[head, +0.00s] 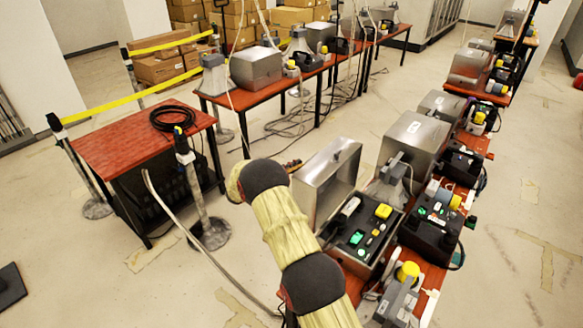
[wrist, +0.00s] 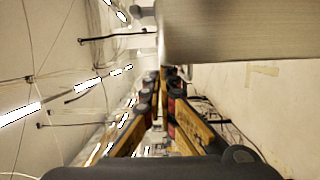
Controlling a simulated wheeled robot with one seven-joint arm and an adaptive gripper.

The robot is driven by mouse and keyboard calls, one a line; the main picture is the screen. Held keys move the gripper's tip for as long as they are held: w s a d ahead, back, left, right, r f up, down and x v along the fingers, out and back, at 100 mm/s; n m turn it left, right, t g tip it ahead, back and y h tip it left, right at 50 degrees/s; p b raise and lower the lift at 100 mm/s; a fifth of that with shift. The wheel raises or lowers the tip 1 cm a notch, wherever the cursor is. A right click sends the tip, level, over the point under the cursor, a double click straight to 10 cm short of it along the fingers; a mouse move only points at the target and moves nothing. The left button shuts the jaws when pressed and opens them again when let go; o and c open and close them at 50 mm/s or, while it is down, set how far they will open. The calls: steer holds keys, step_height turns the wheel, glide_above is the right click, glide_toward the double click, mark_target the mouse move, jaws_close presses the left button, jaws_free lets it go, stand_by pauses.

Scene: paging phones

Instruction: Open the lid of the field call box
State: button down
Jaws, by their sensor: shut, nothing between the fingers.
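The field call box (head: 352,254) stands on the red table at lower centre right in the head view, its black panel of green and yellow parts exposed. Its metal lid (head: 333,178) stands raised, roughly upright, at the far left edge of the box. My gripper (head: 293,165) shows only as a small dark and orange piece just left of the lid, mostly hidden behind my arm. In the wrist view my gripper (wrist: 163,85) has its fingers together and empty. A broad pale panel (wrist: 240,30), apparently the lid, fills the upper right. I cannot tell whether the fingers touch it.
Another closed metal case (head: 415,138) and a grey horn-shaped speaker (head: 391,185) stand close behind the box. More devices (head: 437,215) crowd the table to the right. A red table (head: 125,140) with a coiled black cable and barrier posts stands left. Open floor lies between the tables.

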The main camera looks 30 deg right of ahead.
mark_target(320, 176)
steer(key=s+d+r+m+b, duration=0.1)
steer(key=s, duration=0.2)
steer(key=s+d+r+m+b, duration=0.1)
steer(key=s+b, duration=0.1)
steer(key=s, duration=0.2)
steer(key=s+d+r+m+y+b, duration=0.1)
steer(key=s+m+b, duration=0.1)
steer(key=s, duration=0.1)
steer(key=shift+s+d, duration=0.4)
steer(key=s+d+m+t+y+b, duration=0.1)
steer(key=s+d+m+b, duration=0.3)
steer(key=s+b, duration=0.7)
steer(key=shift+s+f+b, duration=0.2)
steer(key=shift+b, duration=0.1)
steer(key=shift+r, duration=0.1)
